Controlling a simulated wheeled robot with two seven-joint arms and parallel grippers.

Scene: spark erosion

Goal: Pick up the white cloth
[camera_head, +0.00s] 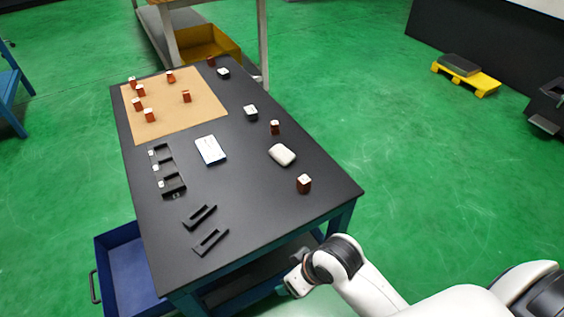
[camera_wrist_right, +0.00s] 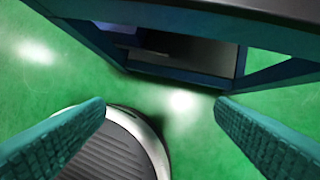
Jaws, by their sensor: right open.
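The white cloth (camera_head: 282,154) appears to be the rounded, folded white bundle on the right half of the black table (camera_head: 250,205). My right gripper (camera_head: 297,281) is low, beyond the table's near right corner and well apart from the cloth. In the right wrist view its two teal fingers (camera_wrist_right: 160,108) are spread wide with nothing between them. The cloth is out of that view. My left gripper is not in the head view.
A white card (camera_head: 210,149) lies left of the cloth. Reddish-brown blocks (camera_head: 304,183) and (camera_head: 275,127) stand near it. Black holders (camera_head: 211,241) lie in front. A brown mat (camera_head: 170,105) with several blocks is at the back. An open blue drawer (camera_head: 130,262) juts out left.

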